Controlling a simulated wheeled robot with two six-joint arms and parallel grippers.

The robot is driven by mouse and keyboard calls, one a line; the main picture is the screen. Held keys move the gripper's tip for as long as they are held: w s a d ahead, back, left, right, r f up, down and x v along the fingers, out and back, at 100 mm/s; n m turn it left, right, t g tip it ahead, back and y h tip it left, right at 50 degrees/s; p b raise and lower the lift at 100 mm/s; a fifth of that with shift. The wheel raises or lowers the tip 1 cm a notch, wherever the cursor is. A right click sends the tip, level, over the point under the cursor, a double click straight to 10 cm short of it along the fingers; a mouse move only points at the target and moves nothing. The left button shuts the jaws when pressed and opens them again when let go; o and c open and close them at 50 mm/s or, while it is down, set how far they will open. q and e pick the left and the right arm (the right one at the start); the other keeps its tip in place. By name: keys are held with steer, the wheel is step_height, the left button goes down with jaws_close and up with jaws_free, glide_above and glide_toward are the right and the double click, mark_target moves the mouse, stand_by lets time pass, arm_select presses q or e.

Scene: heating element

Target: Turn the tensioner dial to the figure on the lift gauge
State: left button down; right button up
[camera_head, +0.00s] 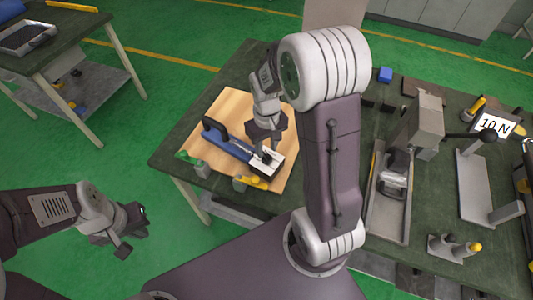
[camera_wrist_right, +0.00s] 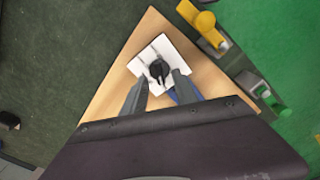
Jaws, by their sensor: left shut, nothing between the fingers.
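The tensioner dial is a small black knob (camera_head: 266,157) on a white plate at the near end of a blue tool on a wooden board; it also shows in the right wrist view (camera_wrist_right: 157,70). My right gripper (camera_wrist_right: 161,79) is open over the plate, its fingertips at either side of the knob's near edge; I cannot tell whether they touch it. A white card reading "10 N" (camera_head: 493,125) is at the right of the table. My left gripper (camera_head: 130,232) is shut and empty, off the table at lower left. The dial's markings are too small to read.
The wooden board (camera_head: 229,100) lies on the dark green table. Green and yellow clamps (camera_wrist_right: 213,30) line the board's edge. A grey metal fixture (camera_head: 416,130) with a lever stands to the right, and a blue block (camera_head: 385,74) lies at the back.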

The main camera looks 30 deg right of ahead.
mark_target(267, 155)
steer(key=shift+s+f, duration=0.1)
steer(key=shift+f, duration=1.4)
jaws_close()
steer(key=shift+r+m+p, duration=0.15)
steer(key=shift+m+p, duration=0.25)
jaws_free()
step_height(267, 155, up, 9)
steer(key=shift+p, duration=0.45)
